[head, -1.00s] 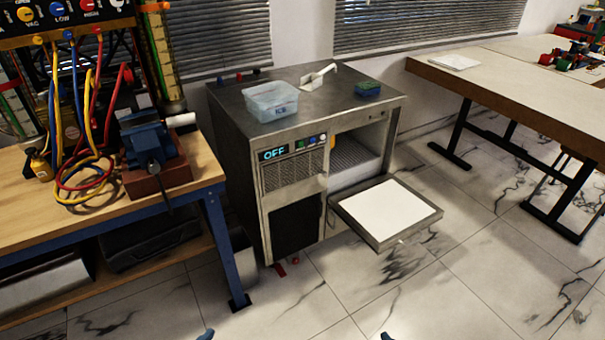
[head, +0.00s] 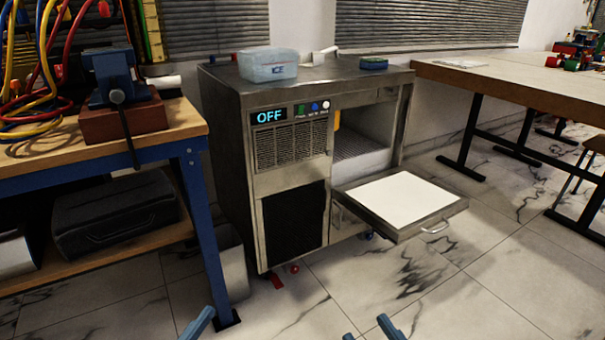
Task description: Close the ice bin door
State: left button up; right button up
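The ice bin door (head: 403,199) belongs to the grey metal ice machine (head: 240,150). It stands open, folded down roughly level and jutting out to the front right, its white inner panel facing up. A small bar handle (head: 435,228) shows at its outer edge. The bin opening (head: 362,130) behind it is uncovered. My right gripper (head: 369,331) shows two blue fingertips apart at the bottom edge, empty, below and in front of the door. One blue finger of my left gripper (head: 197,325) shows further left at the bottom edge; the rest is out of frame.
A clear tub (head: 268,65), a scoop (head: 323,55) and a blue-green item (head: 374,63) sit on the machine. A workbench (head: 150,135) stands close at left, a table (head: 500,85) at right. Marble floor (head: 440,290) before the door is clear.

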aim_at(400, 203)
jog(key=i+l+z, duration=0.2)
jog(key=i+l, duration=0.45)
jog(key=i, duration=0.45)
jog(key=z, duration=0.05)
